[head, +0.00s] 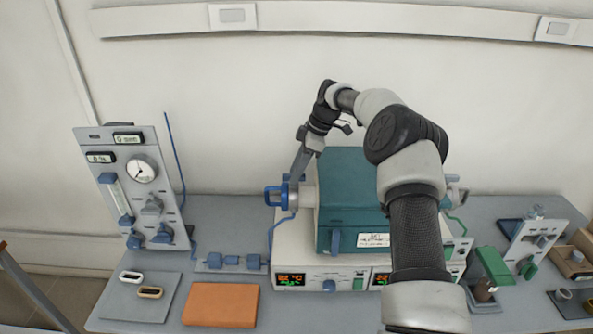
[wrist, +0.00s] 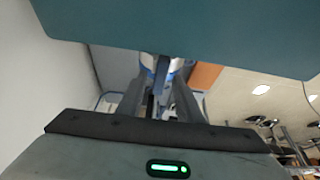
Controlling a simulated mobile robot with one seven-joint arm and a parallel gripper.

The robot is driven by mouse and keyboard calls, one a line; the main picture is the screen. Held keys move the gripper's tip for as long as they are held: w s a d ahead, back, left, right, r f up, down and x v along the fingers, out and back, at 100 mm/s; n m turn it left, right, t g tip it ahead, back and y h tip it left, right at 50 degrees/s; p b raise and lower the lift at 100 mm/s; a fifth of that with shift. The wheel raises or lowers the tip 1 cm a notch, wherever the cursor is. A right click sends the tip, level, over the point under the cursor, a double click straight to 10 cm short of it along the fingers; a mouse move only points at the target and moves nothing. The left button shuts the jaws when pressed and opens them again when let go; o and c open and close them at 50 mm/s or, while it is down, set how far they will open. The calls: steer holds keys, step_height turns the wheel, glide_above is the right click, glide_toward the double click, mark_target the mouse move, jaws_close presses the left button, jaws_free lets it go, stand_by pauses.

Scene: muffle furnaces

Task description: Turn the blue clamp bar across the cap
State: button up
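The blue clamp bar (head: 279,195) sits at the left end of the teal furnace (head: 345,188), at the end of a pale grey tube (head: 307,194). The cap is largely hidden behind the clamp's blue parts. My gripper (head: 297,176) reaches down from above and behind, its fingertips close to the clamp. In the wrist view, the fingers (wrist: 157,92) stand apart, with a blue and white part (wrist: 149,64) of the clamp end beyond and between their tips. I cannot tell whether they touch it. The furnace body covers the top of that view.
A grey gas panel (head: 138,185) with a gauge stands at the left. The furnace controller (head: 329,274) is below the furnace. A blue hose hangs from the clamp end.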

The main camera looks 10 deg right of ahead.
steer(key=v, duration=1.2)
steer(key=s+a+r+m+t+h, duration=0.1)
steer(key=s+a+r+m+h, duration=0.2)
steer(key=s+r, duration=0.45)
steer(key=s+a+r+m+t+h, duration=0.1)
steer(key=s+a+r+m, duration=0.1)
steer(key=s+a+r, duration=0.5)
steer(key=s+d+f+m+t, duration=0.1)
steer(key=s+f+m, duration=0.1)
steer(key=s, duration=0.7)
steer(key=s+d+f+m+t, duration=0.1)
steer(key=s+d+f+m, duration=0.1)
steer(key=s+m, duration=0.3)
steer(key=s+d+f+m, duration=0.1)
steer(key=s+f+m, duration=0.2)
steer(key=s, duration=1)
steer(key=shift+s+d+f+m+t, duration=0.3)
steer(key=shift+s+d+m+t, duration=0.1)
steer(key=shift+m, duration=0.1)
